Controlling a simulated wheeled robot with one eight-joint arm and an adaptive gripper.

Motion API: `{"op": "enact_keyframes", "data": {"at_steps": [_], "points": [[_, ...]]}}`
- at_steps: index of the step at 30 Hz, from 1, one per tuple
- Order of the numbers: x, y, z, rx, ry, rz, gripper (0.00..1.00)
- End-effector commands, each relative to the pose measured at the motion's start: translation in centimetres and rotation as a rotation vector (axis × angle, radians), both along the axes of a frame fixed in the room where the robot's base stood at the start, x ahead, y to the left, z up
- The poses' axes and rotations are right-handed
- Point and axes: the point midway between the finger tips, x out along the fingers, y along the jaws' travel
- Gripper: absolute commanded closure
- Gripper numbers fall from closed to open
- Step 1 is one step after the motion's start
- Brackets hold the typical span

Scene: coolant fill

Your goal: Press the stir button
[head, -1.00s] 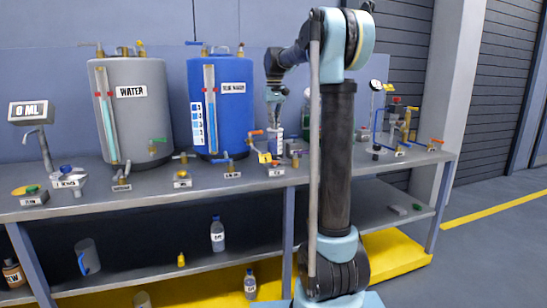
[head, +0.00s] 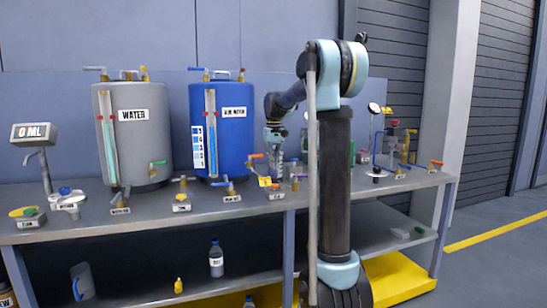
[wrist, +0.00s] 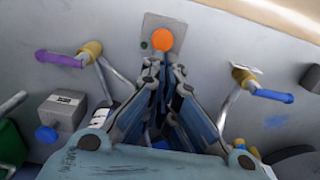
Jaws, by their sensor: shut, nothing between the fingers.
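In the wrist view an orange round button (wrist: 162,40) sits on a small grey plate. No label on it can be read, so I cannot confirm it is the stir button. My gripper (wrist: 160,68) is shut and empty, its fingertips together just below the button in the picture. I cannot tell whether they touch it. In the head view my gripper (head: 278,150) points down over the back of the bench, right of the blue tank (head: 220,125). The button cannot be made out there.
In the wrist view a purple-handled valve (wrist: 60,59) lies left of the fingers and a blue-handled valve (wrist: 270,95) right. A grey box with a blue knob (wrist: 46,134) is at lower left. In the head view the grey water tank (head: 130,150) stands left on the bench.

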Motion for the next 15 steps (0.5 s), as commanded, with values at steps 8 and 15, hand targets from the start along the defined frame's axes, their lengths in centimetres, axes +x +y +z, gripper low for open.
{"op": "enact_keyframes", "data": {"at_steps": [8,15], "points": [[0.0,0.0,-4.6,0.000,0.000,0.000,1.00],[0.0,0.0,-6.7,0.000,0.000,0.000,1.00]]}}
